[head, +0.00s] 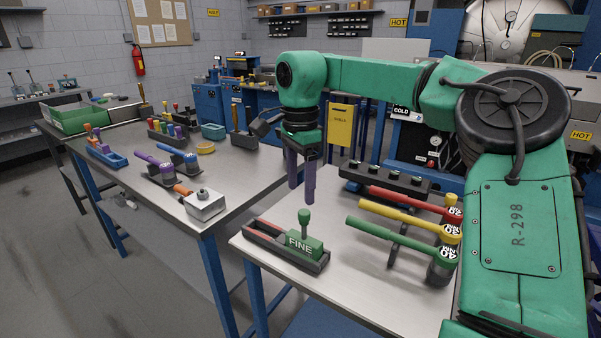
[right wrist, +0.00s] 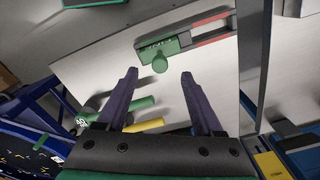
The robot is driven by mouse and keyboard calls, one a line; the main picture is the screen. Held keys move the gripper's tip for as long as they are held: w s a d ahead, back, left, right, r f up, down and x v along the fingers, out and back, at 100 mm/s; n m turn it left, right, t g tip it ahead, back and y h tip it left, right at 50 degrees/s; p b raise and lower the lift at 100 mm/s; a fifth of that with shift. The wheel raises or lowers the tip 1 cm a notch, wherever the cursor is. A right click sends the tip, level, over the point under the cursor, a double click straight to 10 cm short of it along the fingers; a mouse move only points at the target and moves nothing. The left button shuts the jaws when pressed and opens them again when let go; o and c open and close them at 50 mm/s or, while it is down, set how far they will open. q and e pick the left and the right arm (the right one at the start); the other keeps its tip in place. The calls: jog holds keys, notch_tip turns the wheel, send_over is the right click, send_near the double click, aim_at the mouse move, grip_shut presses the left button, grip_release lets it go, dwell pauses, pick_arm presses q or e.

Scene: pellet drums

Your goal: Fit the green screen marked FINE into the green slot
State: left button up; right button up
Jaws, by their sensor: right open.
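The green screen (head: 298,246), marked FINE with a green knob on top, sits at the right end of a dark tray (head: 262,249) on the near table. The screen also shows in the right wrist view (right wrist: 170,46), just beyond the fingertips. My right gripper (head: 302,195) points down above and behind the screen, clear of it. Its purple fingers are apart and empty in the right wrist view (right wrist: 158,76). I cannot pick out a green slot for certain. My left gripper is out of view.
The left table (head: 245,172) holds tools and trays. Bare tabletop lies in front of the tray.

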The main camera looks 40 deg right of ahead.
notch_tip(320, 180, up, 4)
jog(key=shift+f, duration=0.15)
dwell(0.5)
